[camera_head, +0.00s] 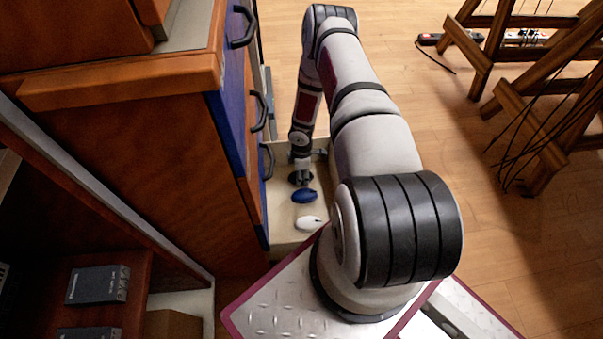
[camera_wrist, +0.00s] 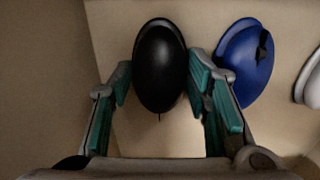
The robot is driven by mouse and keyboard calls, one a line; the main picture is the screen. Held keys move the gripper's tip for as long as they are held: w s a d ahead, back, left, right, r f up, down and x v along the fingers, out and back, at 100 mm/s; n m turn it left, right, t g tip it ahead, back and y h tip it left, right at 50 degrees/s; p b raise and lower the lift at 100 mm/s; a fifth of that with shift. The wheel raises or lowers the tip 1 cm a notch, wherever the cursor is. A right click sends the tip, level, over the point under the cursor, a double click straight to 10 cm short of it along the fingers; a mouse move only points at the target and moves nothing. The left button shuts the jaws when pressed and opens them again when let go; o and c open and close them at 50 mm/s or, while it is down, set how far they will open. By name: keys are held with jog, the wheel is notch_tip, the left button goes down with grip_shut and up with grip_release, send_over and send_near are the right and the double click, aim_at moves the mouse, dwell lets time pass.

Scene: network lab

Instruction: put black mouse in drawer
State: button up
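The black mouse (camera_wrist: 160,65) is between the two fingers of my gripper (camera_wrist: 160,72) in the wrist view. The fingertips meet its left and right sides, with no clear gap, so my gripper looks shut on it. In the head view my gripper (camera_head: 301,178) is low inside the open, pale drawer (camera_head: 281,222), at the cabinet's right side. The black mouse is mostly hidden there beneath my gripper. I cannot tell whether it touches the drawer floor.
A blue mouse (camera_head: 305,196) lies in the drawer close beside the black one, right of my gripper in the wrist view (camera_wrist: 245,60). A white mouse (camera_head: 309,223) lies beyond it. The wooden cabinet (camera_head: 160,140) with dark handles stands left. Wooden trestles (camera_head: 540,130) stand right.

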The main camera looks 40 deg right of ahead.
jog(key=shift+o, duration=0.9)
jog(key=shift+r, duration=0.15)
notch_tip(320, 180, up, 12)
jog(key=p, duration=0.5)
jog(key=shift+s, duration=0.1)
